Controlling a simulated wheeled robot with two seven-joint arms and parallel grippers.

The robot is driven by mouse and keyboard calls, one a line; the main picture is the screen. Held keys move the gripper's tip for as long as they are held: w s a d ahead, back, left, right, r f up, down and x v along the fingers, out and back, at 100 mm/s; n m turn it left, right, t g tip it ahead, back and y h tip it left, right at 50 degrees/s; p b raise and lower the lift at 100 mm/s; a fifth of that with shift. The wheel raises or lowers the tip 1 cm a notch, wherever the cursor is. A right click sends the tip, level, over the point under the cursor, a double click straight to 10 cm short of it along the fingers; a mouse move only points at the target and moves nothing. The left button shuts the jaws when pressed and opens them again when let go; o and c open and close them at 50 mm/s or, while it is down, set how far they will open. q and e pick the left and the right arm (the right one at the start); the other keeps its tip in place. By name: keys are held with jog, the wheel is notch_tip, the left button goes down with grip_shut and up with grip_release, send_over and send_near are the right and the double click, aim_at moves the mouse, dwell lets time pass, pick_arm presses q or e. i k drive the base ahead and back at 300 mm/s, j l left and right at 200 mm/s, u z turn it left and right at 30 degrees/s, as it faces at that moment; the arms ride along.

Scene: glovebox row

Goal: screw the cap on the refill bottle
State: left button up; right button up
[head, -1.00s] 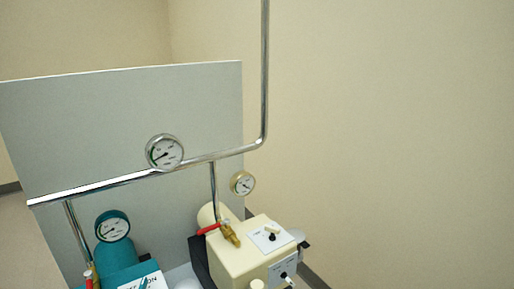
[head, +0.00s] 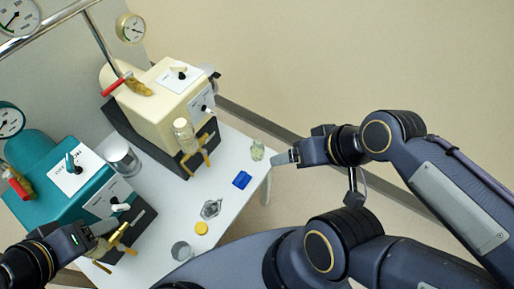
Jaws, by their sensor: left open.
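A small flat yellow disc that looks like a cap (head: 201,228) lies on the white table. A small clear bottle (head: 258,150) stands near the table's right edge. I cannot tell for sure that it is the refill bottle. My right gripper (head: 286,158) is just right of this bottle, apart from it, seen edge-on, so its jaw gap does not show. My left gripper (head: 106,229) is open at the lower left, in front of the teal machine (head: 68,185), close to its brass fitting. Its fingertips are hard to make out.
A cream machine (head: 160,95) with a brass valve stands at the back of the white table (head: 228,220). A blue block (head: 241,180), a grey-clear piece (head: 211,209), a clear cup (head: 181,250) and a metal canister (head: 122,157) are on the table.

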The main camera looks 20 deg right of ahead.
aim_at(257, 149)
jog(key=k+j+u, duration=0.15)
jog(key=u, duration=0.45)
jog(key=l+u, duration=0.1)
jog(key=u, duration=0.8)
jog(key=k+l+u, duration=0.1)
jog(key=u, duration=0.75)
jog(key=k+l+u, duration=0.3)
jog(key=u, duration=0.2)
jog(key=k+l+u, duration=0.55)
jog(key=k, duration=0.35)
